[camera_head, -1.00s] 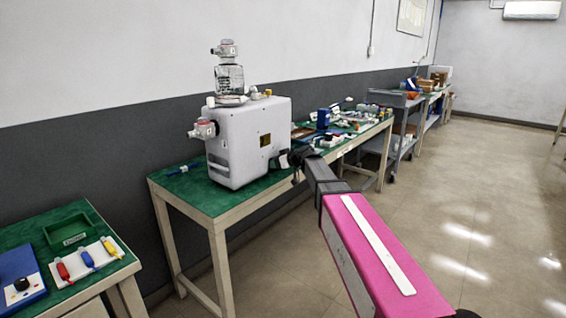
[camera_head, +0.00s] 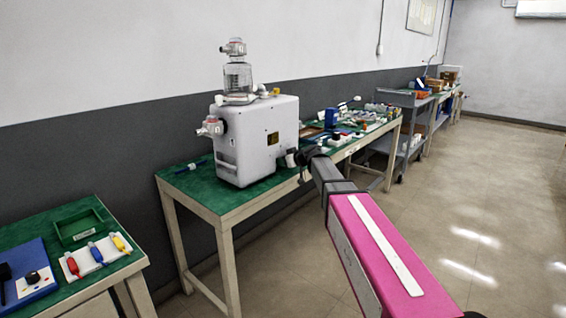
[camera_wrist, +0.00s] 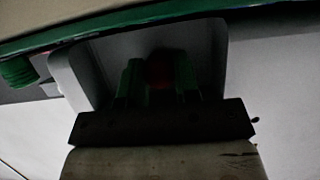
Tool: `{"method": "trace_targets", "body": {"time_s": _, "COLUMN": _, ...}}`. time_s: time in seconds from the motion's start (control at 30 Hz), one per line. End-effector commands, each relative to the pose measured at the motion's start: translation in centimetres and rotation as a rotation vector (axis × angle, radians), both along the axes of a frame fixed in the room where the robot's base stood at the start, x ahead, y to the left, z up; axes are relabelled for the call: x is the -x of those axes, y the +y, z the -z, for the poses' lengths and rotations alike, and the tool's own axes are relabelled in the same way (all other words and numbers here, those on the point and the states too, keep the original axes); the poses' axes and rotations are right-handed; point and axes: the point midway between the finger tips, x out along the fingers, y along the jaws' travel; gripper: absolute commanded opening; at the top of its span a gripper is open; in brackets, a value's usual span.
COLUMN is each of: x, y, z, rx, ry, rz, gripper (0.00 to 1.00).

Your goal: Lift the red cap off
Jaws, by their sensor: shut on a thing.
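The red cap (camera_wrist: 160,73) shows dimly as a dark red round shape in the wrist view. It sits between the two green fingers of my gripper (camera_wrist: 161,82), which are shut on it. Behind it is the pale housing of the pump unit (camera_wrist: 91,60). In the head view the pump unit (camera_head: 262,145) is a white box on a green-topped bench, with a clear jar on top. My arm reaches its right side, and the cap is hidden there. Whether the cap still touches the housing is too dark to tell.
The green bench (camera_head: 205,195) carries the unit, with several small parts to its right. A second bench at lower left holds a green tray (camera_head: 80,228) and a white rack with red, blue and yellow items. The floor (camera_head: 420,240) right of the benches is clear.

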Motion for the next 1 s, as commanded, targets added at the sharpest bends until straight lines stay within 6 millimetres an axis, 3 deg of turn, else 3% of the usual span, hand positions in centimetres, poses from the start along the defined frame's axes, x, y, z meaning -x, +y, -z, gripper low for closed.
{"method": "trace_targets", "body": {"time_s": 1.0, "x": 1.2, "y": -1.5, "z": 0.0, "rx": 0.0, "ry": 0.0, "rz": 0.0, "gripper": 0.07}}
